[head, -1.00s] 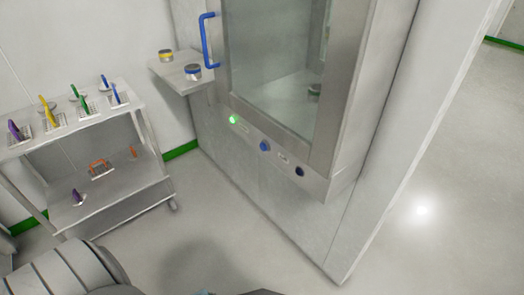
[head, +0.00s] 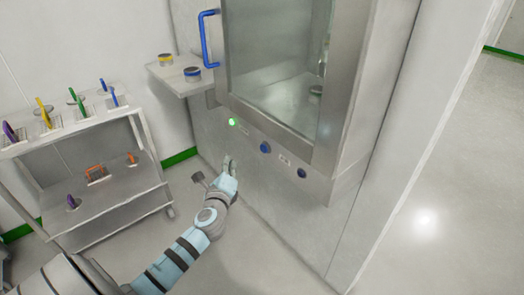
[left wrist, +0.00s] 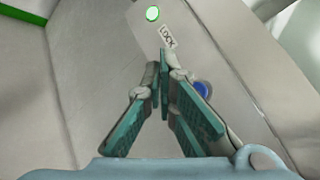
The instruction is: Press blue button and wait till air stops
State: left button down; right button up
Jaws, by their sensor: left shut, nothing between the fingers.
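The blue button (head: 265,148) is on the front panel of the steel cabinet (head: 240,190), below the glass door. It also shows in the left wrist view (left wrist: 203,89), partly behind my fingers. A lit green light (head: 233,122) is to its left on the panel, and in the left wrist view it is above a label reading LOCK (left wrist: 168,36). My left gripper (head: 229,163) is shut and empty, below and left of the blue button and apart from it. In the left wrist view the fingertips (left wrist: 160,60) meet just below the label. My right gripper is not in view.
A darker round button (head: 301,173) is right of the blue one. The glass door (head: 275,60) has a blue handle (head: 205,40). A side shelf (head: 188,83) holds two small round containers. A trolley (head: 90,128) with scoops stands left. The floor at right is clear.

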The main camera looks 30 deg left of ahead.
aim_at(264, 148)
pick_arm(q)
jog(key=shift+w, duration=0.15)
jog(key=w+d+b, duration=0.2)
jog(key=w, duration=0.6)
jog(key=shift+d, duration=0.3)
jog(key=shift+w+f, duration=0.1)
jog(key=shift+w, duration=0.1)
dwell(1.0)
jog(key=shift+w+d, duration=0.1)
jog(key=shift+w, duration=0.2)
jog(key=shift+w+d+b, duration=0.15)
jog(key=shift+w+b, duration=0.25)
jog(key=shift+w, duration=0.05)
dwell(0.6)
jog(key=shift+s, duration=0.1)
jog(key=shift+s+a+p, duration=0.3)
jog(key=shift+s+p, duration=0.25)
jog(key=shift+s, duration=0.25)
